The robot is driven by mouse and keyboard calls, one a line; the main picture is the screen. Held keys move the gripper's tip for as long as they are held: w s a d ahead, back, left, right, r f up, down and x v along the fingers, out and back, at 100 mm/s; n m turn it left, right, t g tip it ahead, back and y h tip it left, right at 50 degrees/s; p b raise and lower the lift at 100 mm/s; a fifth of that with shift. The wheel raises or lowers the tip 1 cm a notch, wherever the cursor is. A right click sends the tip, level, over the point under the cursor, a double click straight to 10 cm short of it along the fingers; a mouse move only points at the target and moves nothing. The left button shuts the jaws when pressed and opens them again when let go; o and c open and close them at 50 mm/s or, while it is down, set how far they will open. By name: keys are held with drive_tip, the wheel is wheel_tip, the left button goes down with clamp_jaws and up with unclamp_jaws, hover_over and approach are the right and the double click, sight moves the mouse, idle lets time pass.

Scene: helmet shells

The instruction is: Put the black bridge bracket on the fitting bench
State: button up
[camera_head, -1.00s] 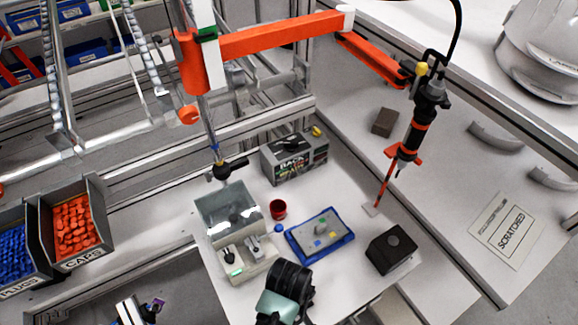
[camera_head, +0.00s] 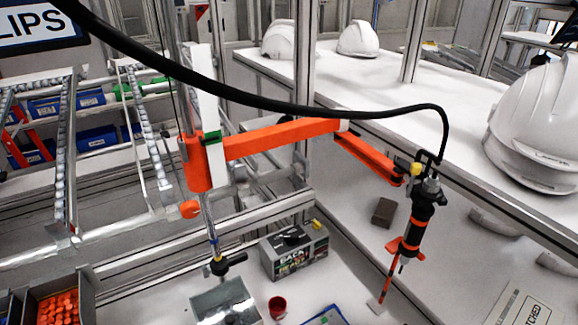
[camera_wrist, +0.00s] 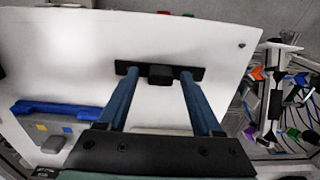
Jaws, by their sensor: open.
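In the wrist view, a black piece that looks like the bridge bracket (camera_wrist: 160,74), a flat bar with a raised block in its middle, is over or on a white bench top (camera_wrist: 60,50). My gripper (camera_wrist: 158,72) is open, its two dark blue fingers reaching to the bar on either side of the block. I cannot tell whether the fingertips touch it. The head view shows neither my gripper nor the bracket. I cannot tell from any label which surface is the fitting bench.
In the head view, an orange arm (camera_head: 270,140) carries a hanging driver (camera_head: 415,225). A grey box (camera_head: 295,252), red cup (camera_head: 277,306) and white helmets (camera_head: 540,125) also show.

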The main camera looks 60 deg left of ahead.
wheel_tip(320, 180, up, 11)
drive_tip(key=p, duration=0.1)
drive_tip(key=shift+r, duration=0.2)
drive_tip(key=w+r+m+t+y, duration=0.2)
drive_tip(key=w+r+m+t, duration=0.3)
drive_tip(key=w+r, duration=0.8)
drive_tip(key=w+d+r+m+t+y, duration=0.1)
drive_tip(key=w+d+r+m+t, duration=0.15)
drive_tip(key=w+r+t, duration=0.55)
drive_tip(key=w+d+r+m+t, duration=0.2)
drive_tip(key=w+d+r, duration=0.25)
drive_tip(key=r, duration=0.75)
drive_tip(key=s+d+r+m+t+h, duration=0.1)
drive_tip(key=s+d+r+m+t, duration=0.1)
drive_tip(key=r, duration=0.8)
drive_tip(key=s+d+r+m+t+h, duration=0.1)
drive_tip(key=s+d+r+m+t, duration=0.2)
drive_tip(key=r, duration=0.7)
drive_tip(key=s+d+r+m+t+h, duration=0.1)
drive_tip(key=s+d+r+m+t, duration=0.2)
drive_tip(key=s+d+r+t, duration=0.3)
wheel_tip(320, 180, up, 5)
drive_tip(key=shift+f+t, duration=0.1)
drive_tip(key=shift+t, duration=0.6)
